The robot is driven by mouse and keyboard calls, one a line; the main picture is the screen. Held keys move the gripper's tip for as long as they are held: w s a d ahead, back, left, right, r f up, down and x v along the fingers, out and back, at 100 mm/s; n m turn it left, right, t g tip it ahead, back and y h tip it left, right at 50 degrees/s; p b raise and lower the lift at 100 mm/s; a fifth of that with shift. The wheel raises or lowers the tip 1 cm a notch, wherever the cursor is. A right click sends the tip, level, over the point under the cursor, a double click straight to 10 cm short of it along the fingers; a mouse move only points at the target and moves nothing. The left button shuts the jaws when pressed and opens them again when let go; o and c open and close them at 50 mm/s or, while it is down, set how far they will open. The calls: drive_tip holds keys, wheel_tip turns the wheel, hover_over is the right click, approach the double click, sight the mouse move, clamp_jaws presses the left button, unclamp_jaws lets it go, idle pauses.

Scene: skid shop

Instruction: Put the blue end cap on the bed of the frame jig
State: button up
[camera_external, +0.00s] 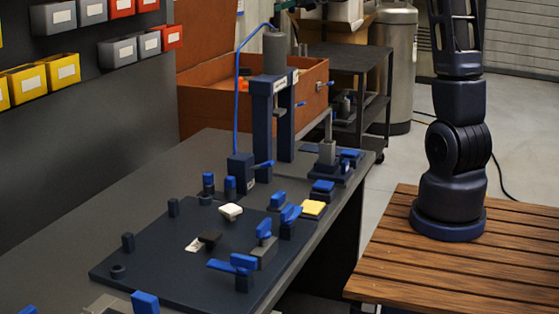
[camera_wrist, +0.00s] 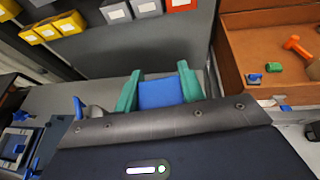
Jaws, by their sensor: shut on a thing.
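My gripper (camera_wrist: 158,83) shows in the wrist view with its two green fingers shut on a blue block, which looks like the blue end cap (camera_wrist: 160,95). The housing in front hides the block's lower part. In the external view my arm runs out of the top edge, and my gripper and the held block are not in that view. The jig, as far as I can tell, is the dark plate (camera_external: 165,262) on the grey bench, with short posts and several blue-handled clamps. A white block (camera_external: 231,211) and a small black block (camera_external: 209,238) sit on it.
A dark press frame (camera_external: 258,105) with a blue hose stands at the bench's back. An orange toolbox (camera_external: 215,105) is behind it; the wrist view shows an orange hammer (camera_wrist: 297,46) inside. Yellow, grey and red bins (camera_external: 28,82) hang on the left wall panel.

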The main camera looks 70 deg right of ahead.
drive_tip(key=w+a+n+g+y, duration=0.1)
drive_tip(key=w+a+n+y, duration=0.2)
drive_tip(key=a, duration=1.1)
drive_tip(key=w+a+n+g+y, duration=0.2)
drive_tip(key=w+a, duration=0.2)
drive_tip(key=a, duration=1)
drive_tip(key=w+a+n+g+y, duration=0.1)
drive_tip(key=w+a+n+y, duration=0.2)
drive_tip(key=a, duration=1.2)
drive_tip(key=n+g+y, duration=0.4)
drive_tip(key=n+g, duration=0.4)
drive_tip(key=g, duration=0.1)
hover_over(179, 278)
wheel_tip(179, 278, down, 26)
wheel_tip(179, 278, down, 20)
drive_tip(key=shift+f, duration=0.1)
